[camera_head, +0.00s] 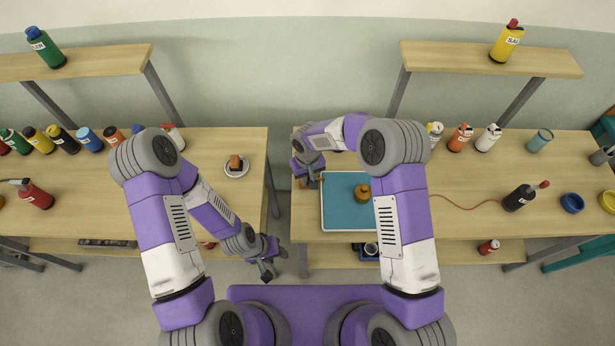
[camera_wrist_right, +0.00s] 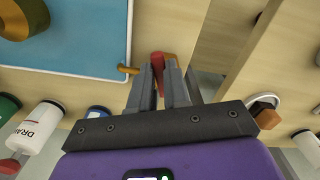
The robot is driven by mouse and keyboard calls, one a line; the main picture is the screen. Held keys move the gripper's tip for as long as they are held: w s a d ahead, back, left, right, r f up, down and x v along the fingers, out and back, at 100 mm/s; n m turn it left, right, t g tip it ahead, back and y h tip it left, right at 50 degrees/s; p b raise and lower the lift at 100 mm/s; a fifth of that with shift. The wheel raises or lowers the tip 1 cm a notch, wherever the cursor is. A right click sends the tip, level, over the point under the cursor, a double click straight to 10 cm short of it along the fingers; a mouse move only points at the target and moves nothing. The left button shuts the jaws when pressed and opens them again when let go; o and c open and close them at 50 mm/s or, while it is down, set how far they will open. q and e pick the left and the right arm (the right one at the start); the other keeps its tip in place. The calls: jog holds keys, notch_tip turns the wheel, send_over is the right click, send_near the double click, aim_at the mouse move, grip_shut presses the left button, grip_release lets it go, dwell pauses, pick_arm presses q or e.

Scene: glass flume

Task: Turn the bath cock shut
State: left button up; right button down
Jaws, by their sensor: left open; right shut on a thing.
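The bath (camera_head: 340,215) is a shallow blue tray with a pale rim on the right-hand bench, and its edge also shows in the right wrist view (camera_wrist_right: 90,60). A brass cock (camera_wrist_right: 128,69) sticks out of its side, with a red lever (camera_wrist_right: 157,65) beside it. My right gripper (camera_wrist_right: 160,85) is shut on the red lever; in the head view the gripper (camera_head: 310,178) is at the bath's left edge, and its own arm partly hides the cock. My left gripper (camera_head: 268,272) is open and empty, low in front of the gap between the benches.
A brass round piece (camera_head: 362,191) stands in the bath. Several bottles line the back of both benches. A saucer with a brown block (camera_head: 236,167) is on the left bench. A gap separates the benches.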

jog(key=n, duration=0.1)
jog(key=n+b, duration=0.1)
jog(key=shift+w+d+f+n+b, duration=0.1)
jog(key=shift+w+d+n+b, duration=0.1)
jog(key=shift+d+n+b, duration=0.15)
jog(key=n, duration=0.2)
jog(key=n+b, duration=0.1)
jog(key=shift+w+d+n, duration=0.3)
jog(key=shift+d+n, duration=0.05)
jog(key=n, duration=0.1)
jog(key=w+n+b, duration=0.1)
jog(key=n, duration=0.1)
jog(key=shift+d+n, duration=0.2)
jog(key=shift+n, duration=0.1)
jog(key=shift+w+d+n, duration=0.1)
jog(key=shift+w+n, duration=0.1)
jog(key=shift+n, duration=0.7)
jog(key=shift+w+n, duration=0.2)
jog(key=shift+n, duration=0.7)
jog(key=c, duration=1.1)
grip_release()
